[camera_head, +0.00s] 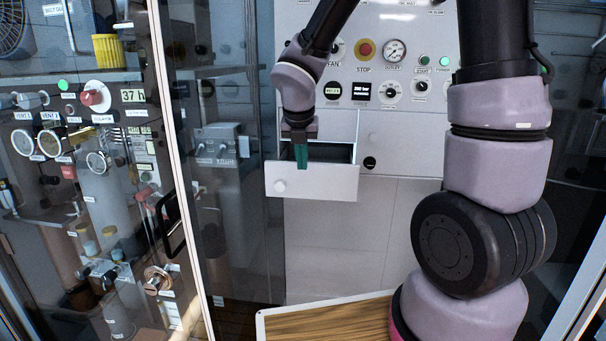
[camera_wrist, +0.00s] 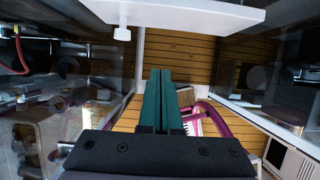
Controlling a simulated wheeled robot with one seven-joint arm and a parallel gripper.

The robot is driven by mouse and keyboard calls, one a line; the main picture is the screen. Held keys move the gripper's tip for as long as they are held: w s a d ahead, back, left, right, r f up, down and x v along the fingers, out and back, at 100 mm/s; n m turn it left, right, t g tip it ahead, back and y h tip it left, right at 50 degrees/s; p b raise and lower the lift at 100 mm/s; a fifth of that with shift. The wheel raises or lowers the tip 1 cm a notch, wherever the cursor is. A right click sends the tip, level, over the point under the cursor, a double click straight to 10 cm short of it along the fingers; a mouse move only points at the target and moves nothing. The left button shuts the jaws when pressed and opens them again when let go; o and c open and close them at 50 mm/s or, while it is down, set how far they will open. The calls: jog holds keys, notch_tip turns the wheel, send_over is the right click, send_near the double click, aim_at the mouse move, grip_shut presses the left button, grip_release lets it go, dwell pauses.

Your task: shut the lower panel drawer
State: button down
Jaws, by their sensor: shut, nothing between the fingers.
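The panel drawer stands pulled out, with its white front (camera_head: 325,183) and round white knob (camera_head: 280,186) facing me. Its dark inside shows behind the front. In the wrist view the drawer front (camera_wrist: 190,12) crosses the top, with its knob (camera_wrist: 122,34) pointing toward my side. My gripper (camera_head: 302,166) points down, its green fingers overlapping the top edge of the drawer front in the head view. In the wrist view the fingers (camera_wrist: 161,72) are together and empty, on the knob side of the front, with a visible gap to it.
A shut compartment with a black knob (camera_head: 370,162) is right of the drawer. A glass-fronted cabinet with a black handle (camera_head: 170,222) stands left. A wood-topped surface (camera_head: 325,323) lies low in front.

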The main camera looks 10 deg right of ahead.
aim_at(306, 179)
jog(key=w+f, duration=0.2)
jog(key=f, duration=0.1)
jog(key=w+d+f, duration=0.1)
jog(key=w+f, duration=0.1)
jog(key=w+d+f, duration=0.1)
jog(key=w+f, duration=0.1)
jog(key=f, duration=0.1)
jog(key=shift+w+d+f, duration=0.25)
jog(key=shift+w+f, duration=0.1)
jog(key=shift+w, duration=0.45)
jog(key=shift+d, duration=0.1)
jog(key=w+d, duration=0.2)
jog(key=w, duration=0.4)
jog(key=w+d, duration=0.2)
jog(key=w, duration=0.4)
jog(key=w+d, duration=0.1)
jog(key=w, duration=0.5)
jog(key=shift+d, duration=0.4)
